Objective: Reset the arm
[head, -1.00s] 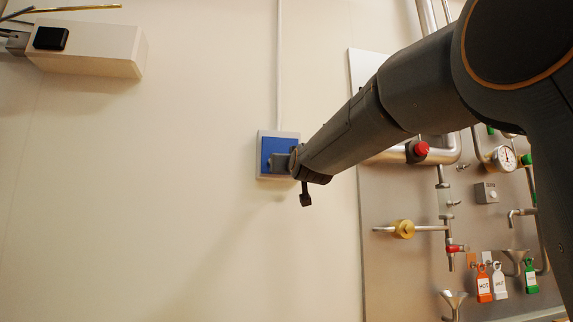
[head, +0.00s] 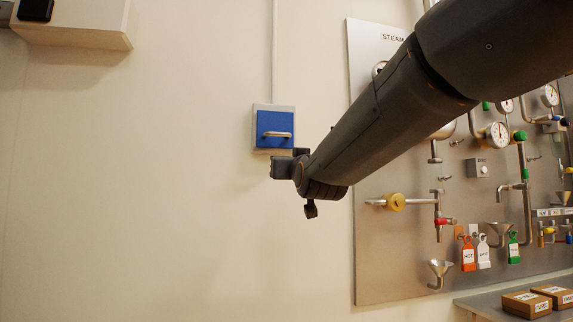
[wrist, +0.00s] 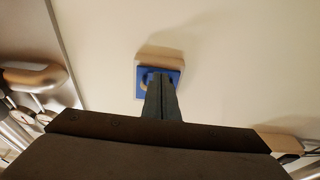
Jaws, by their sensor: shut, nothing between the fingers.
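My gripper (head: 281,168) is at the end of my dark grey arm, which comes in from the upper right in the head view. The gripper is just below a blue wall box (head: 274,122) with a light frame and a pale horizontal handle (head: 277,134). Its fingers are shut with nothing between them. In the wrist view the shut gripper (wrist: 161,84) points at the blue box (wrist: 176,74) and covers part of it. A gap shows between the gripper and the box in the head view.
A steel steam panel (head: 400,262) with pipes, gauges and valves stands on the right. Tags hang there, including an orange one (head: 468,257). A shelf with cardboard boxes (head: 527,304) is at lower right. A beige wall unit (head: 75,22) is at upper left. The wall at left is bare.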

